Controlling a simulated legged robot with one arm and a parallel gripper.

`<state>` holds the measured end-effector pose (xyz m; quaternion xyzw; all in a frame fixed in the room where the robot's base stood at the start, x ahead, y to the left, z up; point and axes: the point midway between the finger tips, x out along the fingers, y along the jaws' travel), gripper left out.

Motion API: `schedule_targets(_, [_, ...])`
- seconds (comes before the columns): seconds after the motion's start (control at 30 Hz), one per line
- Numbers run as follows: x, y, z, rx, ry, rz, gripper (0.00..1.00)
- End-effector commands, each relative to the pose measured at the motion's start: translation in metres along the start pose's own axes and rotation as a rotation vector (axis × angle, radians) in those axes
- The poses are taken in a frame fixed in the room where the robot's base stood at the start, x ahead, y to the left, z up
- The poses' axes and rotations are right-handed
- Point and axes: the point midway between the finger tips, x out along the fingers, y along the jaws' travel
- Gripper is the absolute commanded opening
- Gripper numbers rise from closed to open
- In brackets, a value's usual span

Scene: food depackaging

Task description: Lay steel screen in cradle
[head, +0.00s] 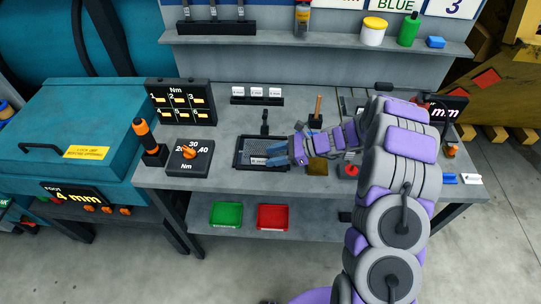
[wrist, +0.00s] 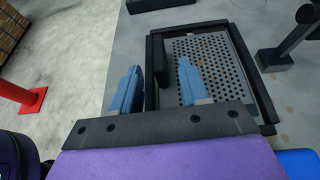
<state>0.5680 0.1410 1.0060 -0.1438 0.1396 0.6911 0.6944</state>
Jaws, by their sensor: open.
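The steel screen (wrist: 218,62) is a grey perforated plate. It lies within the black rectangular frame of the cradle (wrist: 262,97) on the bench, and looks flat there. In the head view the cradle (head: 238,163) is at the bench's middle, partly covered by my gripper (head: 277,154). My gripper, also in the wrist view (wrist: 160,80), is open, with blue fingers. One finger overlaps the screen and the other is left of the frame. A black block (wrist: 161,62) shows between them. I cannot tell whether the fingers touch anything.
A black post on a base (wrist: 275,58) stands beside the cradle. The torque dial box (head: 188,157) and an orange-handled tool (head: 141,128) are to the left. Green (head: 227,215) and red (head: 272,217) trays sit on the lower shelf.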

Motion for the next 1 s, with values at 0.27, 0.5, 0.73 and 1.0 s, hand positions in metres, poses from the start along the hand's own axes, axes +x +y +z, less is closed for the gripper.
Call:
schedule_targets(0.27, [-0.063, -0.001, 0.000, 0.002, -0.003, -0.007, 0.45])
schedule_targets(0.5, [-0.091, 0.000, 0.000, 0.002, -0.004, -0.002, 0.45])
schedule_targets(0.73, [-0.096, 0.000, 0.000, 0.002, 0.000, 0.000, 0.45])
schedule_targets(1.0, [-0.096, 0.026, 0.034, -0.110, 0.054, 0.070, 0.45])
